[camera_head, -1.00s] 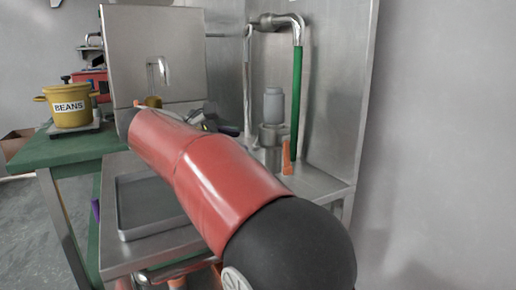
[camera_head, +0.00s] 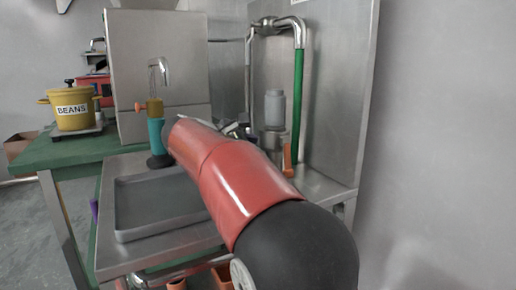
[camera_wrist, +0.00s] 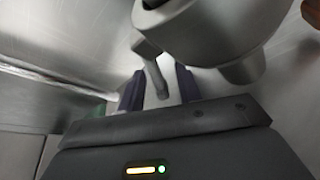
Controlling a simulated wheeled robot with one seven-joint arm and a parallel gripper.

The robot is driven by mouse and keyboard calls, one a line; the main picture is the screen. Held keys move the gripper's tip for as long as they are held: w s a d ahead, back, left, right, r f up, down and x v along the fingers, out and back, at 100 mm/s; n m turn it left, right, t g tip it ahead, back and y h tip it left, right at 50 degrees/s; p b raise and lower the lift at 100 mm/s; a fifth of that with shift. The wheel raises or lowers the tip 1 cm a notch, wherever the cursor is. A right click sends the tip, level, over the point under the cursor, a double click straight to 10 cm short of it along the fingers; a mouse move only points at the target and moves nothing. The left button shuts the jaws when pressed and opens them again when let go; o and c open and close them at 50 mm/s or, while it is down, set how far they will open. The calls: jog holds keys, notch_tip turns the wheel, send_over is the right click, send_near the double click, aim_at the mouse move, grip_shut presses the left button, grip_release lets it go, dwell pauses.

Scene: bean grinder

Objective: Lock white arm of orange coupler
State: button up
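In the head view, an orange piece (camera_head: 287,160) stands upright beside a metal fitting at the foot of the green pipe; I cannot tell whether it is the coupler. Another orange piece (camera_head: 140,106) sits at the top of a teal cylinder (camera_head: 156,135). No white arm can be made out clearly. In the wrist view, my gripper (camera_wrist: 160,88) is open, its two dark purple fingers apart. A grey lever (camera_wrist: 152,68) reaches down between them from a grey rounded body (camera_wrist: 205,40). I see no clear contact. In the head view my red arm hides part of the counter.
A grey tray (camera_head: 125,195) lies on the steel counter. A green pipe (camera_head: 297,105) and a grey canister (camera_head: 275,106) stand by the steel back panel. A large steel box (camera_head: 158,70) stands behind. A yellow beans pot (camera_head: 72,115) sits at left.

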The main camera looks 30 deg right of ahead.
grip_shut()
jog(key=shift+s+r+n+p, duration=0.15)
jog(key=shift+r+n+p, duration=0.15)
jog(key=shift+p, duration=0.9)
jog(key=s+n+g+p, duration=0.1)
jog(key=p, duration=0.3)
jog(key=shift+f+p, duration=0.1)
jog(key=shift+p, duration=0.2)
jog(key=p, duration=0.1)
jog(key=n+g+p, duration=0.1)
jog(key=p, duration=0.1)
jog(key=shift+s+f, duration=0.3)
jog(key=shift+f+n, duration=0.3)
grip_release()
